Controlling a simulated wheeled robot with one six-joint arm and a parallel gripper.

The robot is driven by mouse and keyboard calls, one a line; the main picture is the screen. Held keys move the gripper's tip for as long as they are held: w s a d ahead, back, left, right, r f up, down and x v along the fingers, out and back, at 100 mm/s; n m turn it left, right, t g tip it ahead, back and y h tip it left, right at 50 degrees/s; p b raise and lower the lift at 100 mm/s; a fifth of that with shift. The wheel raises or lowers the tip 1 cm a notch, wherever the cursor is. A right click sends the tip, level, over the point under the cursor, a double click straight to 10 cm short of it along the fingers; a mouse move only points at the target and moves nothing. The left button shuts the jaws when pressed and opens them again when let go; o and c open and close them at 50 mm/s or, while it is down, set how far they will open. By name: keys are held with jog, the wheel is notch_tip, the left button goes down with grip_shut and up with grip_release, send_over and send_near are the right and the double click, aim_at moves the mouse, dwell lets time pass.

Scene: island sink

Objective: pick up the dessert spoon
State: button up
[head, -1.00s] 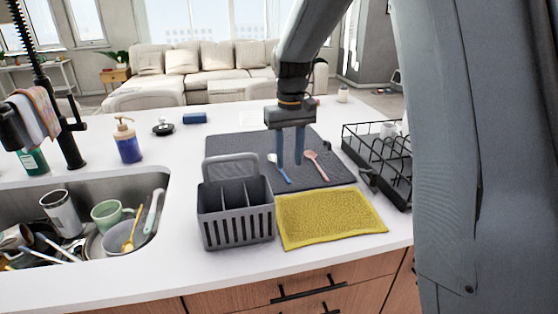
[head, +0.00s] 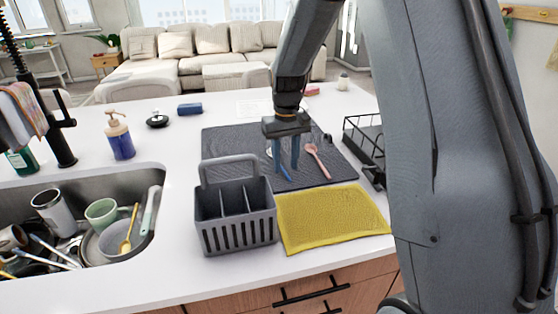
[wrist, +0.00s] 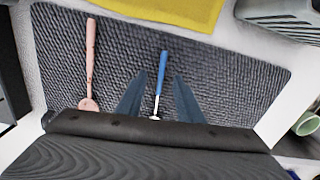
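A blue-handled spoon (head: 284,173) lies on the dark grey drying mat (head: 225,142). In the wrist view the blue handle (wrist: 162,72) runs between the two fingers, with a gap on each side. Its metal end is partly hidden by my gripper's body. My gripper (head: 286,168) is open, pointing down over this spoon; the wrist view shows its fingers (wrist: 161,78) apart. A pink spoon (head: 317,160) lies to the right on the mat in the head view, and left of the fingers in the wrist view (wrist: 90,55). I cannot tell the fingertips' exact height.
A grey utensil caddy (head: 236,232) stands in front of the mat. A yellow cloth (head: 332,215) lies beside it. A black wire rack (head: 363,150) is at the right. The sink (head: 150,205) with dishes is at the left. A soap bottle (head: 119,140) stands behind it.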

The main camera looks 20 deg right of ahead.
jog(key=shift+a+f, duration=0.1)
jog(key=shift+f, duration=0.6)
grip_shut()
jog(key=shift+r, duration=0.15)
